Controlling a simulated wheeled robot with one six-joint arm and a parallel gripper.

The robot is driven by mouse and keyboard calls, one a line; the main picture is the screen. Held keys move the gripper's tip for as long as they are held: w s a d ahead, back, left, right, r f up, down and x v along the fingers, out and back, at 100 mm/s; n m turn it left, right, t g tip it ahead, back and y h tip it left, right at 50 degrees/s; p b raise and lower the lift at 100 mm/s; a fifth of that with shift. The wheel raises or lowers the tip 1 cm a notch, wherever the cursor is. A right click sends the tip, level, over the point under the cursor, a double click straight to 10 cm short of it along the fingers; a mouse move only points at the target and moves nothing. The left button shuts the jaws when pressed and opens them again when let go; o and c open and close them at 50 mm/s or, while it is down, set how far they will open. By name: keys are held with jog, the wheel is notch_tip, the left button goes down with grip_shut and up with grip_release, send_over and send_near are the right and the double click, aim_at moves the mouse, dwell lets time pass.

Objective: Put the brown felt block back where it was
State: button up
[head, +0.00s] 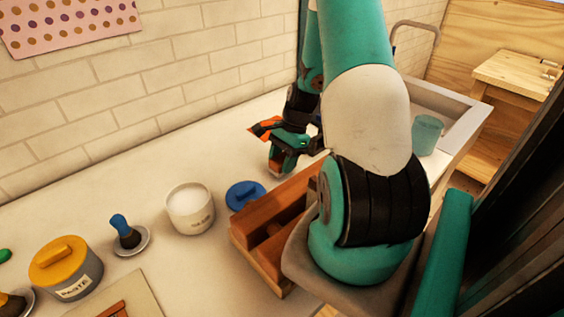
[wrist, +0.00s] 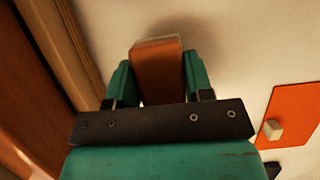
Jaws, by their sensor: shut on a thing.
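My gripper (head: 280,158) is over the counter behind the wooden box, partly hidden by my own arm in the head view. In the wrist view its two green fingers (wrist: 158,85) are shut on the brown felt block (wrist: 158,68), one on each side. The block has a pale edge at its far end and stands out past the fingertips. A soft shadow lies on the pale counter beside it. I cannot tell whether the block touches the counter. In the head view the block is small and hard to make out between the fingers.
The wooden box (head: 241,246) stands in front of the gripper. An orange plate with a pale knob (wrist: 289,106) lies right in the wrist view.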

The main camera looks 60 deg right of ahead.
jog(key=shift+f, duration=0.55)
jog(key=shift+f, duration=0.1)
jog(key=o, duration=0.9)
jog(key=p+v, duration=1.1)
jog(key=v, duration=0.1)
jog(key=w+a+r+n, duration=0.3)
jog(key=a+r+n, duration=0.35)
jog(key=a, duration=0.25)
jog(key=w+a+r+n, duration=0.45)
jog(key=a+r, duration=0.35)
jog(key=a, duration=0.2)
jog(key=s+a+r+n, duration=0.5)
jog(key=s+a+n, duration=0.3)
jog(key=a, duration=0.2)
jog(key=s+a+r+n+g, duration=0.1)
jog(key=s+a+r+n, duration=0.4)
jog(key=s+a+n, duration=0.3)
jog(key=shift+a+r+n+b, duration=0.15)
jog(key=shift+a+n+b, duration=0.2)
jog(key=shift+a, duration=0.9)
